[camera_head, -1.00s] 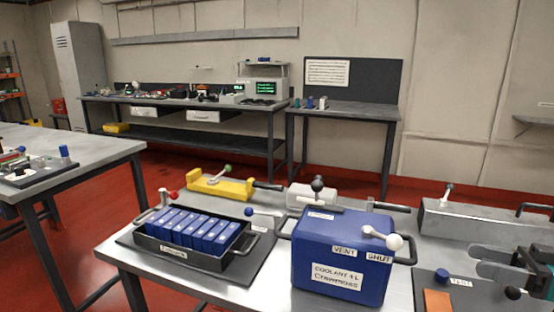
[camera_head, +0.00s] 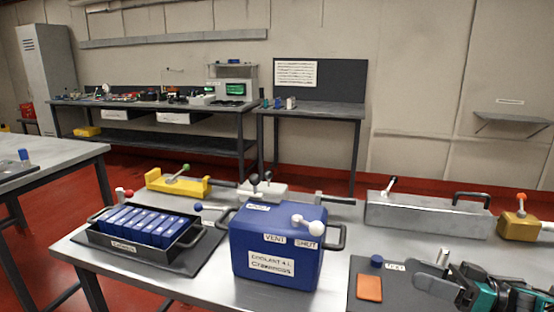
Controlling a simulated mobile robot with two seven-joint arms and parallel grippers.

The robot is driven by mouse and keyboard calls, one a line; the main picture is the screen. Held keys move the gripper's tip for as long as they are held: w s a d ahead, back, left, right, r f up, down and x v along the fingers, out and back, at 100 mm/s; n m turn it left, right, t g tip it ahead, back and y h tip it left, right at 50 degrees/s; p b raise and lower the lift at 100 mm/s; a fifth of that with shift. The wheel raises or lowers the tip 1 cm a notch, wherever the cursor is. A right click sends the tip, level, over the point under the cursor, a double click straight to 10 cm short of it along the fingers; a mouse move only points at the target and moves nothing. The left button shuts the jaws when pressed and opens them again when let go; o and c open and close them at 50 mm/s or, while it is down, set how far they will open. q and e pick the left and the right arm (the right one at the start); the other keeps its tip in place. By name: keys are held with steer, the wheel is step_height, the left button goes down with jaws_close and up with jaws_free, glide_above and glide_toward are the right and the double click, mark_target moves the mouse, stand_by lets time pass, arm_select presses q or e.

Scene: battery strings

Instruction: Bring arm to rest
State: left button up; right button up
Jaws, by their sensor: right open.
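My right gripper (camera_head: 430,277) comes in at the lower right corner. Its grey fingers point left and it is open and empty, over the right side of the dark mat (camera_head: 352,292) on the near bench. Its teal and black wrist is partly cut off by the frame edge. An orange block (camera_head: 369,288) and a blue round piece (camera_head: 376,260) on the mat lie left of the fingers, apart from them. My left gripper is not in view.
On the near bench stand a blue coolant box (camera_head: 277,246), a black tray (camera_head: 92,235) of blue cells, a yellow fixture (camera_head: 177,183), a long grey box (camera_head: 425,214) and a yellow-brown block (camera_head: 519,227). Bare bench top shows behind the mat.

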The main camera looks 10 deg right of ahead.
steer(key=a+f+m+t+y, duration=0.1)
steer(key=a+m+t+y, duration=0.4)
steer(key=a, duration=1.6)
steer(key=s+d+f+h, duration=0.1)
steer(key=d+f+h, duration=0.1)
steer(key=f+h, duration=0.5)
steer(key=s+d+f+h, duration=0.2)
steer(key=f+h, duration=0.4)
steer(key=f, duration=0.1)
steer(key=s+d+f+n+g+h, duration=0.4)
steer(key=s+d+f+g+h, duration=0.1)
steer(key=s+d+f+h, duration=0.4)
steer(key=a+r+m+t+y+p, duration=0.1)
steer(key=a+m, duration=0.4)
steer(key=a, duration=0.4)
steer(key=shift+s+a, duration=0.25)
steer(key=shift+s, duration=0.2)
